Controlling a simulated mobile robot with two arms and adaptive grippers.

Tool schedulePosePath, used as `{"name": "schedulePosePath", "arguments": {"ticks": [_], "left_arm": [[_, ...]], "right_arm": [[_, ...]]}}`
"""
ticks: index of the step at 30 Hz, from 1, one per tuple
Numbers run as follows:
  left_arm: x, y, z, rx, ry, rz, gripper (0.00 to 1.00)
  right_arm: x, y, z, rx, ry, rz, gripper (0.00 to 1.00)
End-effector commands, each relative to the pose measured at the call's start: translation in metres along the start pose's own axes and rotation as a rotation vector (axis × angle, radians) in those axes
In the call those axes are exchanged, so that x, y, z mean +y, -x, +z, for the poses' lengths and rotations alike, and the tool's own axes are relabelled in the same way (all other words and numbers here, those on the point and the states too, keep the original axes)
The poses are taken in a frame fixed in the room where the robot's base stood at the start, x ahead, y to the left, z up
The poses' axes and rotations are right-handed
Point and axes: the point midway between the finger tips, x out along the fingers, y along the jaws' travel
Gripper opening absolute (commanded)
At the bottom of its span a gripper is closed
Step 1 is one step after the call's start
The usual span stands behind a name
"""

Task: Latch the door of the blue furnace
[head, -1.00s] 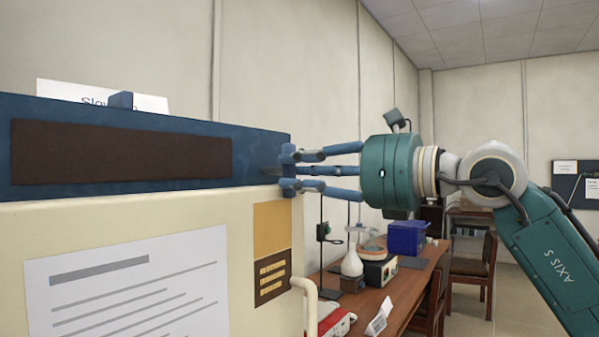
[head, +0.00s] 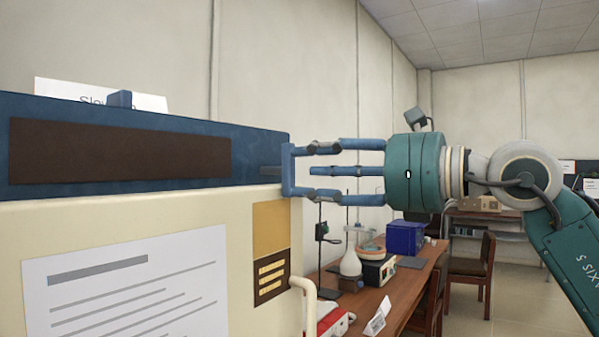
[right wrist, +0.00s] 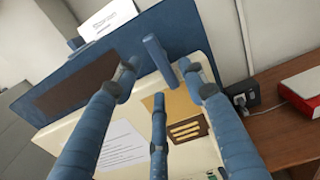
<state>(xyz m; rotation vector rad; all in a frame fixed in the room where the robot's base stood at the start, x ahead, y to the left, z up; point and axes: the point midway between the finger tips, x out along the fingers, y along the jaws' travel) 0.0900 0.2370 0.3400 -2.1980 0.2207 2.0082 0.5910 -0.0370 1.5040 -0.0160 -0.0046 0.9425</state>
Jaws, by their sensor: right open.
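The blue furnace (head: 262,150) fills the left of the head view, with a blue upper band, a brown strip and a cream front (head: 245,230). A small blue upright latch handle (head: 287,172) stands out at the band's right end on a grey stem. It also shows in the right wrist view (right wrist: 156,55). My right gripper (head: 304,171) is open, its fingers spread just right of the handle. In the right wrist view, the handle lies between the outer fingertips, with gaps to them. I cannot tell whether any finger touches it. My left gripper is not in view.
A wooden bench (head: 400,293) to the right holds a white flask (head: 350,264), a blue box (head: 406,238) and a red-and-white box (head: 333,318). A pale pipe-shaped handle (head: 311,300) projects from the cream front. Chairs stand farther back.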

Motion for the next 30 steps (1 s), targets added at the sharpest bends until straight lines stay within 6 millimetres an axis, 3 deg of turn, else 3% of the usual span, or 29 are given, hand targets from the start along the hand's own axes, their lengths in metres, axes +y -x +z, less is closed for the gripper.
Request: {"name": "schedulePosePath", "arguments": {"ticks": [6, 12, 18, 30], "left_arm": [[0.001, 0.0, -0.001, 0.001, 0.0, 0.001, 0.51], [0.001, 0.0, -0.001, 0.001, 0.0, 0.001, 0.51], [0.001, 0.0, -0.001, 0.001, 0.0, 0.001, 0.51], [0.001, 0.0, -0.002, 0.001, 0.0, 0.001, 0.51]], "right_arm": [[-0.002, 0.049, -0.001, 0.001, -0.001, -0.004, 0.42], [-0.001, 0.078, -0.001, 0.002, 0.0, -0.002, 0.42], [-0.001, 0.087, -0.001, 0.002, 0.0, 0.0, 0.42], [0.0, 0.086, -0.002, 0.0, -0.003, 0.004, 0.42]]}}
